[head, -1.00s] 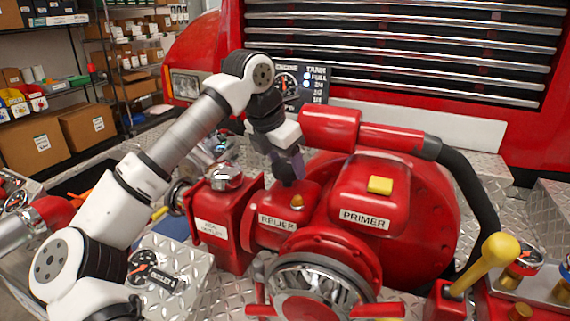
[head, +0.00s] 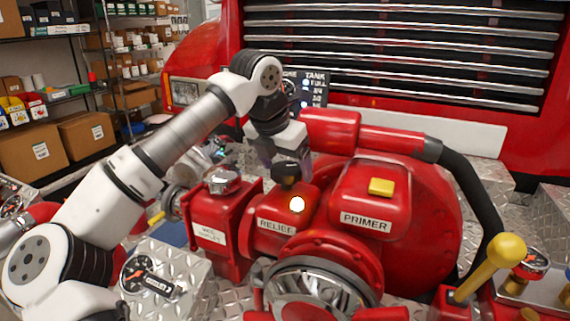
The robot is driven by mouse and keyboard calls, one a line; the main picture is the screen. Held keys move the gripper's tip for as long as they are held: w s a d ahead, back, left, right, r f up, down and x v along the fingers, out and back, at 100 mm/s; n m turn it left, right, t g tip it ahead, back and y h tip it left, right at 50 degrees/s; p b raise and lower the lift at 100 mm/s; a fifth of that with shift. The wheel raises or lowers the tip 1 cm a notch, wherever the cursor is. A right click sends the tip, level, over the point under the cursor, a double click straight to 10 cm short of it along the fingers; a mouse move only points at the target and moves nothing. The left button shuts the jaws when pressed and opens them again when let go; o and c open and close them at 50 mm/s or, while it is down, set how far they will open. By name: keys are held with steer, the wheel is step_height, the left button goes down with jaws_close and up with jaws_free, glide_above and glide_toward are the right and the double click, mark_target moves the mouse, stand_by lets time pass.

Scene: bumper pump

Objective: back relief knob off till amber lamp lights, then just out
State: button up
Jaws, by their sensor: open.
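The black relief knob (head: 286,174) stands on top of the red relief valve housing (head: 268,240), which bears a RELIEF label (head: 276,226). The amber lamp (head: 297,204) on the housing, just in front of the knob, is lit with a bright white-yellow glow. My gripper (head: 287,161) is above and just behind the knob, pointing down. Its fingers are open and partly hidden behind the knob, and I cannot tell whether they touch it.
The red PRIMER box (head: 370,195) with a yellow button (head: 381,187) stands close to the right. A yellow-handled lever (head: 492,265) is at the lower right.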

steer(key=shift+r, duration=0.1)
steer(key=v, duration=1.3)
steer(key=shift+r+b, duration=0.3)
steer(key=shift+b, duration=0.05)
steer(key=shift+s, duration=0.1)
